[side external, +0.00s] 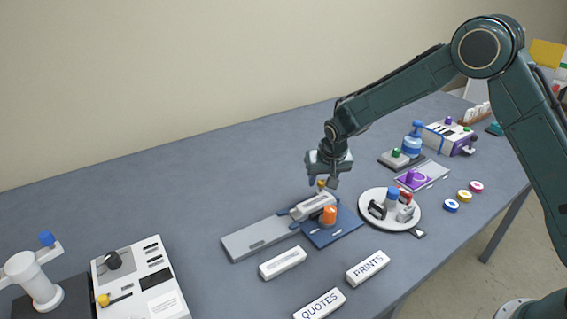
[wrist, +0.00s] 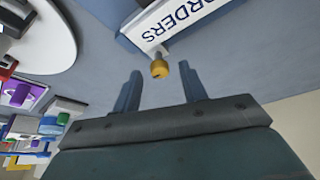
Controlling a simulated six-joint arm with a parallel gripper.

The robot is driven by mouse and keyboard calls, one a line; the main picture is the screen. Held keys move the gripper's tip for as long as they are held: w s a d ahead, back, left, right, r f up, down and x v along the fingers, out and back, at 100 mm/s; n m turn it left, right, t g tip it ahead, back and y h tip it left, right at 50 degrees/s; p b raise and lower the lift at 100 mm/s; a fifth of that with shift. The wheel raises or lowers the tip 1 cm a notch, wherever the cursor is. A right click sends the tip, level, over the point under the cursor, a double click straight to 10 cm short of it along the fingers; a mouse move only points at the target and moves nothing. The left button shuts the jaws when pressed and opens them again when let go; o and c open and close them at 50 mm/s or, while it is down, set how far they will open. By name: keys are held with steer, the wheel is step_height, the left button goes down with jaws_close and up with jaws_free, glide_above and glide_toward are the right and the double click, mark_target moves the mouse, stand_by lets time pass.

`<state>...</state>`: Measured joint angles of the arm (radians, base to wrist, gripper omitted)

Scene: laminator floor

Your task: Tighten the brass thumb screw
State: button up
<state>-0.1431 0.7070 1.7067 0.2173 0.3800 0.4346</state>
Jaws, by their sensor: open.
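The brass thumb screw (wrist: 160,69) shows in the wrist view as a small yellow knob at the edge of a white block labelled ORDERS (wrist: 190,22). In the side view the screw (side external: 321,184) stands at the back of the white block (side external: 313,206), just below my gripper (side external: 321,174). In the wrist view my gripper (wrist: 160,82) is open, with one finger on each side of the screw and visible gaps to it. The screw appears slightly beyond the fingertips. No contact shows.
The block sits by a grey plate (side external: 255,237) and a blue base (side external: 325,235) with an orange knob (side external: 330,215). To the right, a round white tray (side external: 376,218) holds several small items. White signs (side external: 283,263) lie in front. The table behind is clear.

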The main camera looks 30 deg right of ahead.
steer(key=v, duration=1.3)
steer(key=shift+s+r, duration=0.2)
steer(key=shift+r, duration=0.1)
steer(key=s+d+r+n+t+y, duration=0.1)
steer(key=s+d+r, duration=0.1)
steer(key=s+r, duration=0.45)
steer(key=s+d+r+n, duration=0.15)
steer(key=s+r, duration=0.25)
steer(key=s, duration=0.6)
steer(key=s+d+n, duration=0.1)
steer(key=s+n, duration=0.1)
steer(key=s, duration=1.4)
steer(key=shift+s+f+t+y, duration=0.3)
steer(key=shift+f+y, duration=0.1)
steer(key=shift+f, duration=0.1)
steer(key=shift+o, duration=1)
